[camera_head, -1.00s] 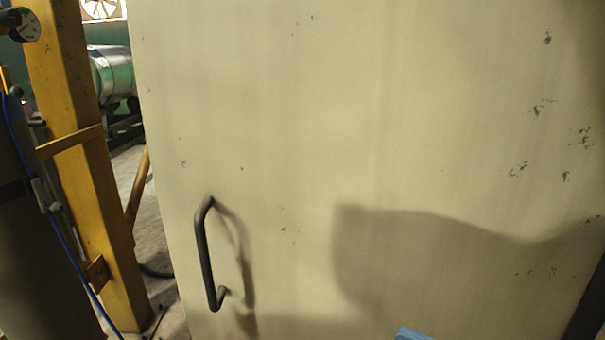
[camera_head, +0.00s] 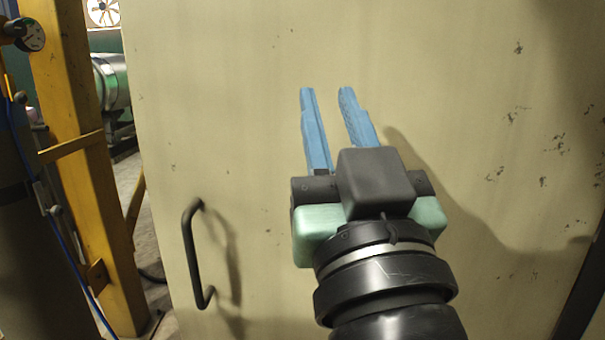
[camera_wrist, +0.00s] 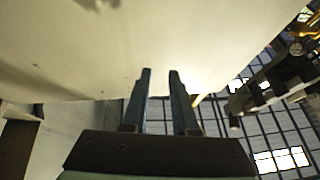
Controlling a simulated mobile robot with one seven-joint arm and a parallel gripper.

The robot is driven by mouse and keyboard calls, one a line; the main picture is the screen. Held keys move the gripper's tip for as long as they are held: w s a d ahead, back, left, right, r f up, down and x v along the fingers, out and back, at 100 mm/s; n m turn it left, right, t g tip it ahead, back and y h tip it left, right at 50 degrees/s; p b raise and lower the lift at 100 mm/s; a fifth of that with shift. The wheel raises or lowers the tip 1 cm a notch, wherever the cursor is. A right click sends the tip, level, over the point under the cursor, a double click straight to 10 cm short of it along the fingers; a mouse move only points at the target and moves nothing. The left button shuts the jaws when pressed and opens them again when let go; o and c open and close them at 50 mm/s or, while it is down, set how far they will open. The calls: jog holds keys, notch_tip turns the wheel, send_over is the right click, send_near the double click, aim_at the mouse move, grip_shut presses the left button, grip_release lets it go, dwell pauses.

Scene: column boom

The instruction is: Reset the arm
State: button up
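My gripper (camera_head: 327,92) is raised in front of a large cream door panel (camera_head: 250,60) in the head view. Its two blue fingers point up and stand apart with nothing between them. In the wrist view the fingers (camera_wrist: 160,72) also show a clear gap, with the pale panel above them. A dark bar handle (camera_head: 191,255) is fixed on the panel, to the lower left of my gripper and apart from it.
A yellow steel column (camera_head: 85,170) stands left of the panel, with a dark cylinder and blue hose (camera_head: 55,225) beside it. A silver-green machine (camera_head: 112,80) lies behind. The wrist view shows large windows (camera_wrist: 285,160) at the lower right.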

jog(key=s+a+r+m+t+h, duration=0.1)
jog(key=s+a+r+t+h, duration=0.15)
jog(key=s+r, duration=0.3)
notch_tip(320, 180, up, 21)
jog(key=t+p, duration=0.1)
jog(key=p, duration=1.8)
jog(key=shift+s+m+p, duration=0.3)
jog(key=shift+s+p, duration=0.1)
jog(key=shift+t, duration=0.25)
